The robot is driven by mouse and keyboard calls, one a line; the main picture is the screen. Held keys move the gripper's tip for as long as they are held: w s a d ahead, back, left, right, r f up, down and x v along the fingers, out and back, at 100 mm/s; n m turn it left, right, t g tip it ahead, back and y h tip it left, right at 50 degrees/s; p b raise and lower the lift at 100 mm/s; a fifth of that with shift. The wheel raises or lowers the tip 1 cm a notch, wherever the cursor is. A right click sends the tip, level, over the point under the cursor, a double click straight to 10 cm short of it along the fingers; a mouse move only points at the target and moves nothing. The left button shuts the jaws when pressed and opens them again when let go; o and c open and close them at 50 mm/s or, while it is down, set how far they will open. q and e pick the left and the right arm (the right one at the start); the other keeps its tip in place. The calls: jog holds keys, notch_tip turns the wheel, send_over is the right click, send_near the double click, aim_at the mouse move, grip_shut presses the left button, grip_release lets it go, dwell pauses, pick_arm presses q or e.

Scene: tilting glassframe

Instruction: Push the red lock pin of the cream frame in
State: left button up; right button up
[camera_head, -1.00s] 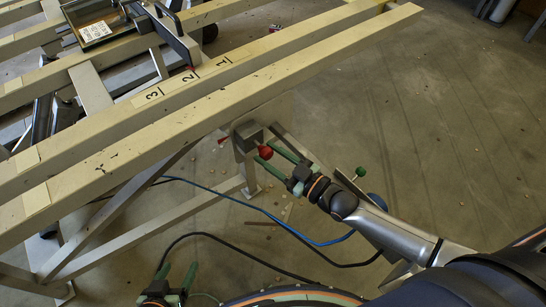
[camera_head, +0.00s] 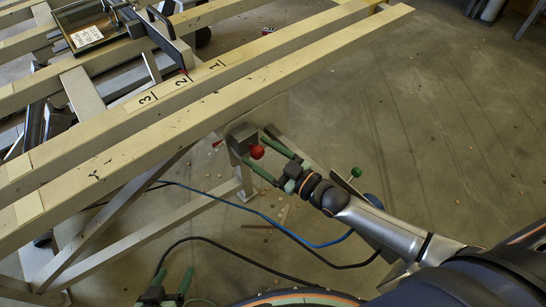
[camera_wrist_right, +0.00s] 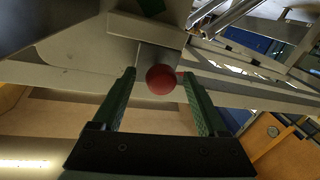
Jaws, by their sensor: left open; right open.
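The cream frame (camera_head: 150,140) runs diagonally across the head view, with the numbers 3, 2 and 1 on its beam. The red lock pin (camera_head: 257,152) has a round knob and sticks out of a grey block (camera_head: 240,138) below the near beam. My right gripper (camera_head: 262,155) is open, with its green fingers on either side of the red knob. In the right wrist view the knob (camera_wrist_right: 161,79) sits between the open fingertips, with gaps to both sides. My left gripper (camera_head: 173,282) is open and empty at the bottom left, away from the frame.
A blue cable (camera_head: 270,225) and a black cable lie on the floor below the frame. A green knob (camera_head: 356,172) stands right of my right gripper. A tray with a label (camera_head: 88,36) rests at the upper left. The floor at right is mostly clear.

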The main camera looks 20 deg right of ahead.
pick_arm(q)
jog(key=shift+d+r+p, duration=0.25)
jog(key=shift+r+p, duration=0.35)
jog(key=shift+p, duration=0.35)
pick_arm(e)
jog(key=v, duration=1.2)
pick_arm(q)
jog(key=shift+r, duration=0.1)
pick_arm(e)
jog(key=shift+f, duration=0.1)
jog(key=s+a+f+m+g+h, duration=0.5)
jog(key=s+a+f+g+h, duration=0.1)
jog(key=s+f, duration=0.15)
pick_arm(q)
jog(key=s+a+r+p, duration=0.1)
jog(key=a+r+p, duration=0.2)
jog(key=r+p, duration=0.9)
jog(key=p, duration=0.4)
jog(key=shift+s+n+y, duration=0.2)
jog(key=shift+n+y, duration=0.1)
jog(key=shift+y, duration=0.1)
pick_arm(e)
jog(key=s+d+r+m, duration=0.1)
jog(key=s+d+r, duration=0.1)
jog(key=r, duration=0.8)
jog(key=shift+d+r+h, duration=0.35)
jog(key=shift+d+h, duration=0.05)
jog(key=shift+d, duration=0.25)
